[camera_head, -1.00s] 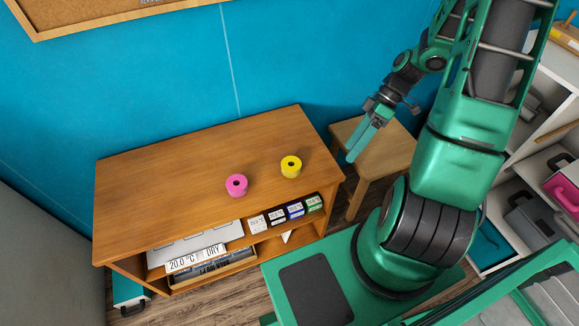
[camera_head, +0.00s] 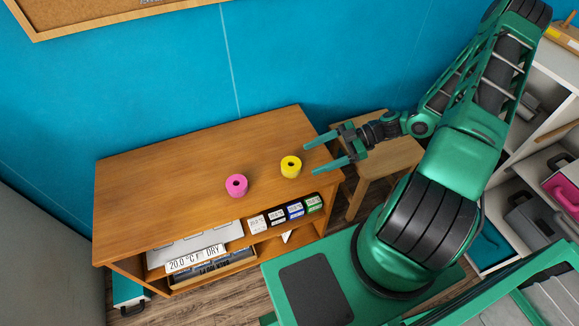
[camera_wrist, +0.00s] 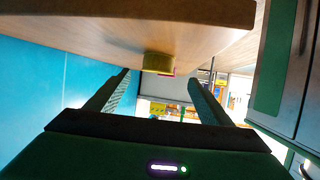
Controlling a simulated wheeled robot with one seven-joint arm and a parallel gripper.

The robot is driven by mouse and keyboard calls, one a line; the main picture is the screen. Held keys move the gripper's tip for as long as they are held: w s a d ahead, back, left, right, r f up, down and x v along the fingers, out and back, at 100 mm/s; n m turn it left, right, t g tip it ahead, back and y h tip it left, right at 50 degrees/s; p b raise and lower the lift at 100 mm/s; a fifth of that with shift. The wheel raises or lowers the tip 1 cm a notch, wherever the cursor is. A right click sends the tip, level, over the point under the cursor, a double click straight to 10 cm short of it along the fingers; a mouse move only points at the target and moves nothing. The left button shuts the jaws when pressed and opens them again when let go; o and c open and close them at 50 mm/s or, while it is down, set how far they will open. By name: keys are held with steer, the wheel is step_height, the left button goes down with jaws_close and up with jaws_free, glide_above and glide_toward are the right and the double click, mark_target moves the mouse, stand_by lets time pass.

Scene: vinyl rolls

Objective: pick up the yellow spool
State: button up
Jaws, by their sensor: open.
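The yellow spool (camera_head: 291,166) stands on the wooden desk (camera_head: 170,180), near its right end. My gripper (camera_head: 308,159) is open and empty, just right of the spool, with its fingers pointing left toward it and apart from it. In the wrist view the spool (camera_wrist: 157,62) shows beyond and between the two fingers (camera_wrist: 160,85), and the picture looks upside down, with the desk top (camera_wrist: 110,38) above.
A pink spool (camera_head: 236,185) stands on the desk to the left of the yellow one. Several small labelled boxes (camera_head: 285,213) sit in the desk's shelf below. A wooden stool (camera_head: 385,160) stands right of the desk. The desk's left half is clear.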

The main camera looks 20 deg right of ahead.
mark_target(297, 162)
steer(key=shift+w+f+x, duration=0.1)
steer(key=shift+f+x, duration=0.05)
steer(key=shift+x, duration=1.7)
steer(key=shift+w+f+x, duration=0.15)
steer(key=shift+x, duration=1.7)
steer(key=shift+d, duration=0.2)
steer(key=c, duration=1.1)
